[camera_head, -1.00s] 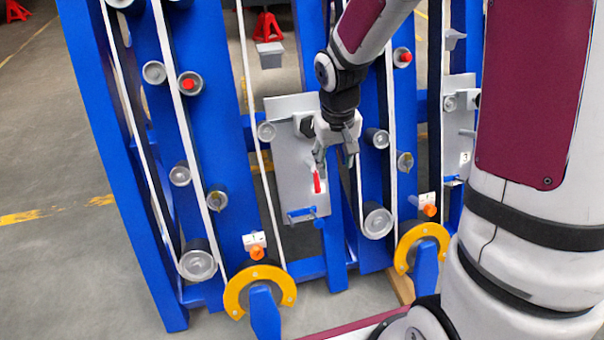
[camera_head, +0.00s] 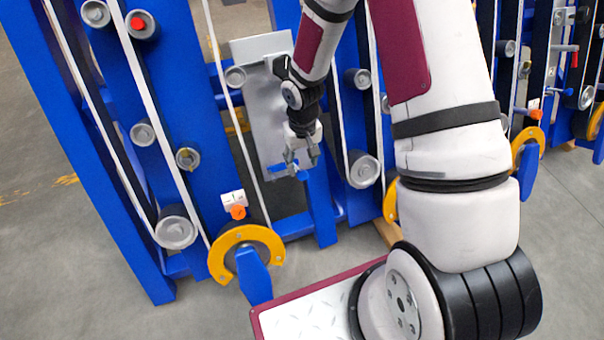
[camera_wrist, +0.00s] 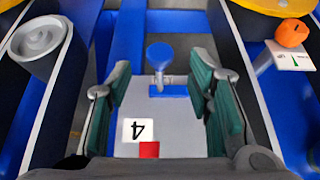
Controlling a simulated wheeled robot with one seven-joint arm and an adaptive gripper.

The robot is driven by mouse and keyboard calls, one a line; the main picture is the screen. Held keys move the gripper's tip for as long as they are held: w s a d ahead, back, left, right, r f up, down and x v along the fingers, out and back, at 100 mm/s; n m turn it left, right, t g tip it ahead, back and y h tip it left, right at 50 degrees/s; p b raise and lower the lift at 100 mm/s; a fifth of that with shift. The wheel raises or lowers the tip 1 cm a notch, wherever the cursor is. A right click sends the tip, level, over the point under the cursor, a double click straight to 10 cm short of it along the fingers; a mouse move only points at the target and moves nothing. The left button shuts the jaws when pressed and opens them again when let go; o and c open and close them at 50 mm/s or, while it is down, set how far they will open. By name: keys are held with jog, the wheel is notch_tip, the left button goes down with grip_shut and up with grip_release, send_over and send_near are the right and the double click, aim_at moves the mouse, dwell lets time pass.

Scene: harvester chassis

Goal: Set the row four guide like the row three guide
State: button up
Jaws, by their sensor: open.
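The row four plate (camera_head: 262,115) is a grey panel on a blue post. In the wrist view it carries an upside-down "4" label (camera_wrist: 138,130) with a red piece (camera_wrist: 149,150) beside it. A round blue paddle on a small metal stem (camera_wrist: 160,56) stands at the plate's lower end, above a blue bracket (camera_wrist: 170,91). My gripper (camera_head: 302,160) is open and empty in front of the plate's lower part. In the wrist view its green-padded fingers (camera_wrist: 163,74) stand either side of the stem, apart from it. The row three plate is hidden behind my arm.
Left of the plate are a white tag with an orange knob (camera_head: 237,211) and a yellow arc (camera_head: 226,238). Grey rollers (camera_head: 175,229) and white belts flank the blue posts. Another plate with a red lever (camera_head: 575,57) is at far right.

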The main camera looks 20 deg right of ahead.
aim_at(302, 173)
notch_tip(302, 173, down, 5)
jog(key=shift+f+b, duration=0.1)
jog(key=shift+b, duration=0.6)
grip_shut()
